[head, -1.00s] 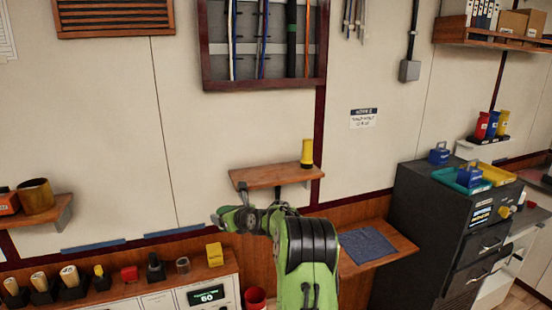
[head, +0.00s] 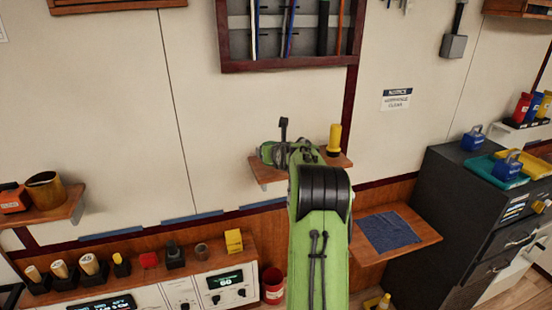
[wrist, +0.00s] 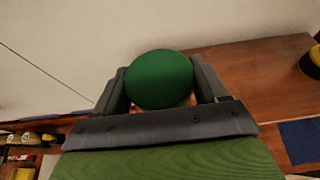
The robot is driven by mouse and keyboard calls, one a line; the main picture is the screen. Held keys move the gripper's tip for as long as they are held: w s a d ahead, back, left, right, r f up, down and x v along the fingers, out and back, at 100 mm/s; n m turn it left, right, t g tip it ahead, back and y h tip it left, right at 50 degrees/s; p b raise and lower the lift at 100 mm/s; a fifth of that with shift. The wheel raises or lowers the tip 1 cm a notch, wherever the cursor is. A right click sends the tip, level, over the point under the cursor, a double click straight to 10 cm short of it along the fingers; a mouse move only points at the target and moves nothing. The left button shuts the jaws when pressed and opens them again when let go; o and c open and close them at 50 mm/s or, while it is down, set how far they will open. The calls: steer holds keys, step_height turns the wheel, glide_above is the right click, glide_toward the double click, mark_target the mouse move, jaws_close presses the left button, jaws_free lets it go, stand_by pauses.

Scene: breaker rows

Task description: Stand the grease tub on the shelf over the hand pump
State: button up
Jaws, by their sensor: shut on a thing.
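My gripper (wrist: 161,82) is shut on a round, dark green-topped thing, which I take for the grease tub (wrist: 158,78). The tub sits between the two grey fingers in the wrist view. A wooden wall shelf (wrist: 240,72) spreads behind and to the right of the tub; whether they touch I cannot tell. In the head view my green arm covers part of this shelf (head: 268,172) and hides the tub. A yellow cylinder (head: 335,138) stands at the shelf's right end. A yellow thing (head: 380,303) low at the bottom edge may be the hand pump.
A lower wooden ledge (head: 425,228) with a blue cloth (head: 388,231) is right of my arm, beside a dark cabinet (head: 450,220). Another shelf (head: 62,212) at left holds a brown cup. The shelf's middle looks bare.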

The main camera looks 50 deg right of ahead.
steer(key=f, duration=0.2)
steer(key=w+f, duration=0.1)
steer(key=f, duration=0.1)
steer(key=shift+d, duration=0.25)
steer(key=shift+s+a+r, duration=0.15)
steer(key=shift+s, duration=0.1)
steer(key=o, duration=1.3)
steer(key=shift+w+f, duration=0.1)
steer(key=shift+f, duration=0.25)
steer(key=shift+r, duration=0.1)
